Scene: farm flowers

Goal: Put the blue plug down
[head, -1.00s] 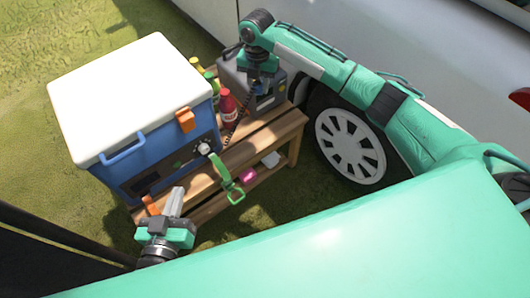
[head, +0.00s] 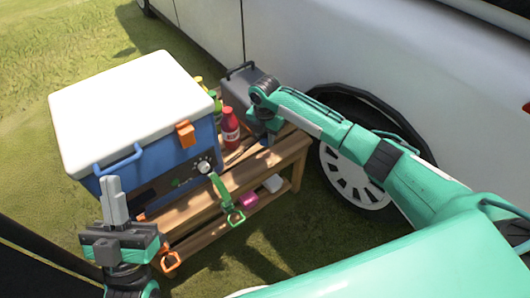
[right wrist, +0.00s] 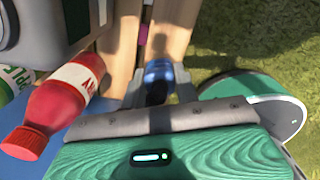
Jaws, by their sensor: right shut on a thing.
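The blue plug (right wrist: 157,78) is between the fingers of my right gripper (right wrist: 158,88) in the right wrist view, above or beside the wooden slats. In the head view my right gripper (head: 268,136) is low at the right end of the wooden bench (head: 285,150), near the grey box (head: 238,90). The plug is hidden there by the gripper. My left gripper (head: 114,200) points up in front of the blue cooler (head: 140,165), its fingers together and nothing seen between them.
A red bottle (head: 230,128) stands left of my right gripper; it also shows in the right wrist view (right wrist: 60,105). A green strap (head: 222,190) hangs at the bench front. A pink item (head: 248,199) lies on the lower shelf. The van wheel (head: 350,180) is close on the right.

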